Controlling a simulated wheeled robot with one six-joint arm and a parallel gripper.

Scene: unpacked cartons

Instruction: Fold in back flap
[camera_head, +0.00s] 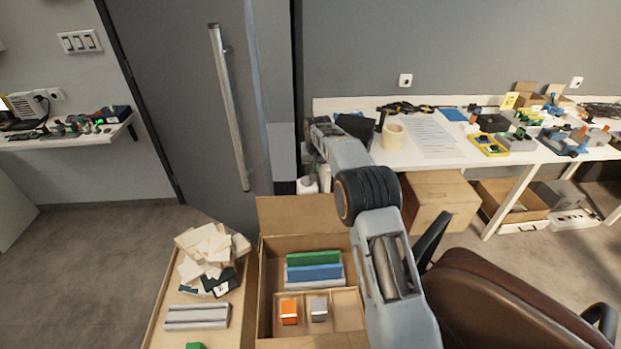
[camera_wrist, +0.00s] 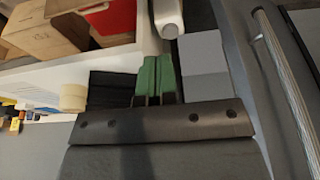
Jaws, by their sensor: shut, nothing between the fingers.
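The open carton (camera_head: 264,305) stands at the bottom middle of the head view. Its back flap (camera_head: 298,214) stands up from the far rim, unfolded. Inside lie a green block (camera_head: 313,258), a blue block (camera_head: 313,272), and an orange block (camera_head: 289,311) and a grey block (camera_head: 319,308) in front compartments. My arm covers the carton's right side. My gripper (camera_wrist: 154,75) shows in the wrist view with its two green fingers together and empty. It is away from the carton, near the white table; its fingertips cannot be made out in the head view.
Left of the carton, a surface (camera_head: 160,325) holds a pile of pale pieces (camera_head: 210,250) and a grey ribbed block (camera_head: 197,316). A brown chair (camera_head: 500,300) is at right. The white table (camera_head: 440,150) behind carries a tape roll (camera_head: 393,135) and tools. A door (camera_head: 190,100) is behind.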

